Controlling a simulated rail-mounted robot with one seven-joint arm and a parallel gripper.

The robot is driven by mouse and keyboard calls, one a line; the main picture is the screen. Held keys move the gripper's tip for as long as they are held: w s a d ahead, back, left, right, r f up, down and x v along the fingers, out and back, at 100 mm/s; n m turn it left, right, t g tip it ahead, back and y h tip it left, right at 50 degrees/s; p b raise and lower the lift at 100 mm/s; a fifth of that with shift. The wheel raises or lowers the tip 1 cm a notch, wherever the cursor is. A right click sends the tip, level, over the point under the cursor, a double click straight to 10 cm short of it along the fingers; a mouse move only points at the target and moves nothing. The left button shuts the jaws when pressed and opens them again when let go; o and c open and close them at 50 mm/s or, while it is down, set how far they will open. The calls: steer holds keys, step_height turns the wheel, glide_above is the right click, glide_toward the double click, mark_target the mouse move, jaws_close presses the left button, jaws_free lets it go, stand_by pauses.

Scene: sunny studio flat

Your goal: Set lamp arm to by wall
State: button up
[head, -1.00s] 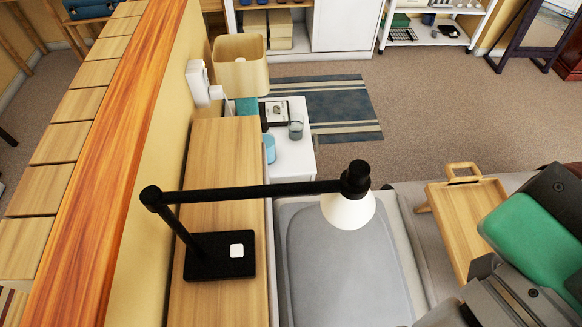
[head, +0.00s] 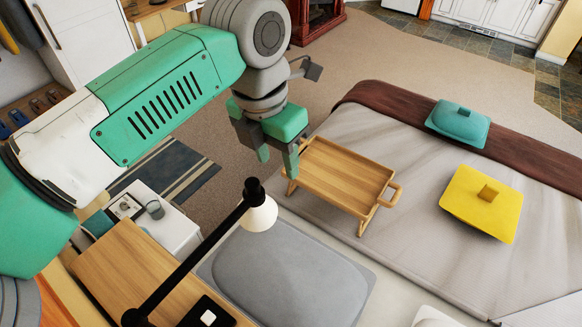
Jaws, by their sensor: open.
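The desk lamp has a black arm (head: 195,258) and a white shade with a black cap (head: 262,212). The arm reaches from a joint at the bottom edge, out over the wooden ledge (head: 125,262), so the shade hangs above the edge of the grey pillow (head: 290,270). The lamp's black base with a white button (head: 208,316) is cut off at the bottom. My gripper (head: 276,160) has its green fingers apart, pointing down and empty. In the picture it is above the lamp head, and apart from it.
A wooden bed tray (head: 340,180) stands on the bed just right of my gripper. A yellow lidded item (head: 480,203) and a teal one (head: 458,122) lie further right. A white side table (head: 165,220) with a glass stands left.

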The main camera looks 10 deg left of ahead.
mark_target(252, 182)
steer(key=shift+n+g+y, duration=0.3)
steer(key=shift+n+y, duration=0.1)
steer(key=shift+y, duration=0.2)
steer(key=a, duration=0.2)
steer(key=s+a, duration=0.1)
steer(key=a, duration=0.1)
steer(key=shift+s+a+r, duration=0.15)
steer(key=shift+s+a, duration=0.05)
steer(key=shift+a, duration=0.05)
steer(key=f, duration=0.8)
steer(key=shift+d, duration=0.2)
steer(key=shift+r, duration=0.1)
jaws_close()
